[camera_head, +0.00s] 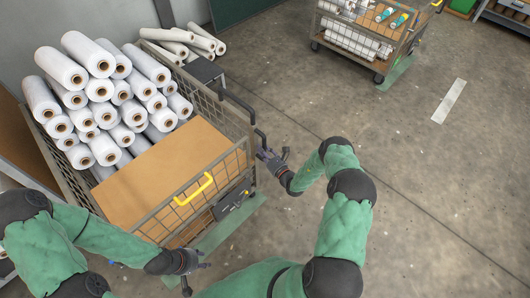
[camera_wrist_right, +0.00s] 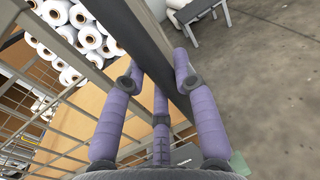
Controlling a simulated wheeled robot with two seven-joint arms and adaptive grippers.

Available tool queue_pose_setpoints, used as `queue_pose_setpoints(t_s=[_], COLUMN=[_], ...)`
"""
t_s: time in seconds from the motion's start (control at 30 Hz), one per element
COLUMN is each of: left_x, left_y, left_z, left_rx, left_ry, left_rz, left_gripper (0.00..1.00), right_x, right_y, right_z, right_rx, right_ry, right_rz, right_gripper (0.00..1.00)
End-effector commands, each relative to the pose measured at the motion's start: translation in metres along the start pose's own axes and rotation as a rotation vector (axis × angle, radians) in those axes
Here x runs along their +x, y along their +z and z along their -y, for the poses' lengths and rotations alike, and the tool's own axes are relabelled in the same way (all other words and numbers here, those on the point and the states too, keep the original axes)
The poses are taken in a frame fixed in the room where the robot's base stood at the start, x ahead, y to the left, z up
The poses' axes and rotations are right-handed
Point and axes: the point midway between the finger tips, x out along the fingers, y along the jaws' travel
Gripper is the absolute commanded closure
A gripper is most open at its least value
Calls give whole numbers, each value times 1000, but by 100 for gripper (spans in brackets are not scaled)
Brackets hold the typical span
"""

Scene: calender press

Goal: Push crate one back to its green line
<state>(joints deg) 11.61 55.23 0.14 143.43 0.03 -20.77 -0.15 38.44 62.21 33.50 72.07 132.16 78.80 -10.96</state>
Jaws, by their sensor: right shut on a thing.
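A large wire-mesh crate (camera_head: 218,175) full of white rolls (camera_head: 103,93) and a brown board (camera_head: 165,165) stands at left in the head view. My right gripper (camera_head: 271,158) is at the crate's right side, by its black handle (camera_head: 240,103). In the right wrist view its purple fingers (camera_wrist_right: 160,85) are shut around a dark bar (camera_wrist_right: 150,40) of the crate. A green line (camera_head: 232,222) shows on the floor along the crate's near right edge, partly hidden by the crate. My left gripper (camera_head: 188,267) is below the crate's near side, seemingly apart from it; its finger opening is unclear.
A second wheeled crate (camera_head: 350,38) with rolls and bottles stands at the top, with another green strip (camera_head: 397,72) beside it. A white floor mark (camera_head: 449,101) lies at right. More rolls (camera_head: 185,40) lie behind the near crate. The concrete floor at right is clear.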

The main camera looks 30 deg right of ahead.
Motion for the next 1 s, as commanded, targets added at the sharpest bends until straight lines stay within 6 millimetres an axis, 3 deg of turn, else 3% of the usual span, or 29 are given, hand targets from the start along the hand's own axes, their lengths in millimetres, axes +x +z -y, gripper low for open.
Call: queue_pose_setpoints(t_s=[0.47,0.5,0.57,1.0], left_x=[0,0,0,0], left_y=[0,0,0,0], left_z=[0,0,0,0], left_rx=[0,0,0,0], left_ry=[0,0,0,0], left_rz=[0,0,0,0], left_gripper=[60,60,60,60], right_x=[4,4,4,-4], right_y=[0,0,1,-1], right_z=[0,0,0,0], right_rx=[-1,-1,-1,1], right_ry=[0,0,0,-2], right_rz=[-1,0,0,-3], right_gripper=[100,66,49,46])
